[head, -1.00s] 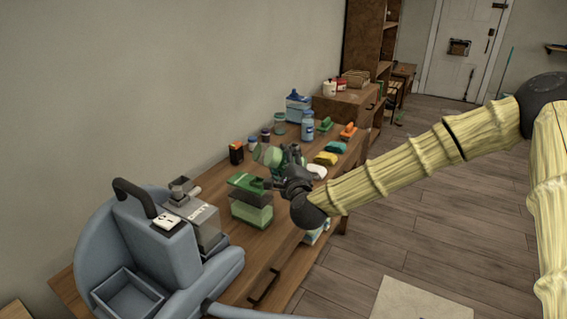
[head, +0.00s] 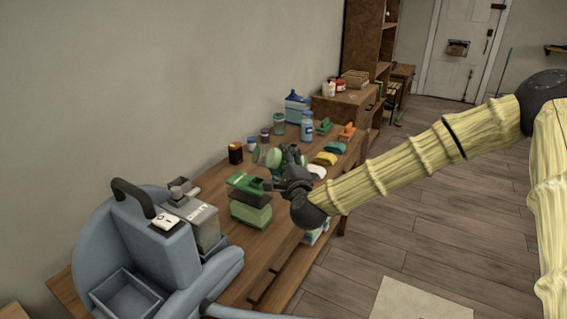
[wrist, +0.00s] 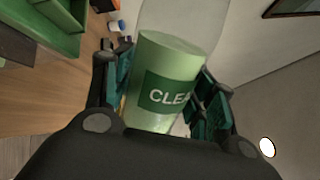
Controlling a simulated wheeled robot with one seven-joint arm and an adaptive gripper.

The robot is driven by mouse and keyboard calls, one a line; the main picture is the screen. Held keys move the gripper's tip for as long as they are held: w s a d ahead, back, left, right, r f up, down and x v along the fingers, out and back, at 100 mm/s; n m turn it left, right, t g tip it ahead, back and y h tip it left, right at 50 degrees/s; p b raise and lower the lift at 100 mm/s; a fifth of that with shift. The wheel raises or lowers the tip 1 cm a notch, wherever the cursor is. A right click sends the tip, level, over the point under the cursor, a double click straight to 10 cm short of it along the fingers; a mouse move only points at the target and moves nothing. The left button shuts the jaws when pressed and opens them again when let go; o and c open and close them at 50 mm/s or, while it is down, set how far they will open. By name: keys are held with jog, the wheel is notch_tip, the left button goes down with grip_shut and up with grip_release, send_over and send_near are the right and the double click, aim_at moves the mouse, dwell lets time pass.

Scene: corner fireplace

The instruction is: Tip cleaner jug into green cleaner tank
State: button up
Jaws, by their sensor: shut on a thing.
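The cleaner jug (wrist: 165,85) is a clear vessel with pale green liquid and a dark green label reading "CLEA". My gripper (wrist: 160,100) is shut around its sides. In the head view the jug (head: 267,156) is held tilted above the table, partly hidden by my gripper (head: 290,165). The green cleaner tank (head: 250,213) stands on the table just in front of and below the jug. It has a green top and a see-through body with green liquid inside. Its green top also shows at the upper left of the wrist view (wrist: 55,25). No stream of liquid can be made out.
A blue-grey machine (head: 155,240) with a grey tank (head: 195,222) fills the table's near left end. Small bottles, a blue jug (head: 297,107) and coloured brushes or sponges (head: 326,158) stand farther back. The wall borders the left; floor is open at right.

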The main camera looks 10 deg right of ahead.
jog(key=shift+d+f+n+b, duration=0.15)
jog(key=shift+n+b, duration=0.2)
jog(key=shift+n, duration=0.55)
jog(key=shift+d+n+b, duration=0.15)
jog(key=shift+n+b, duration=0.15)
jog(key=shift+n, duration=0.6)
dwell(2.7)
jog(key=shift+f, duration=0.1)
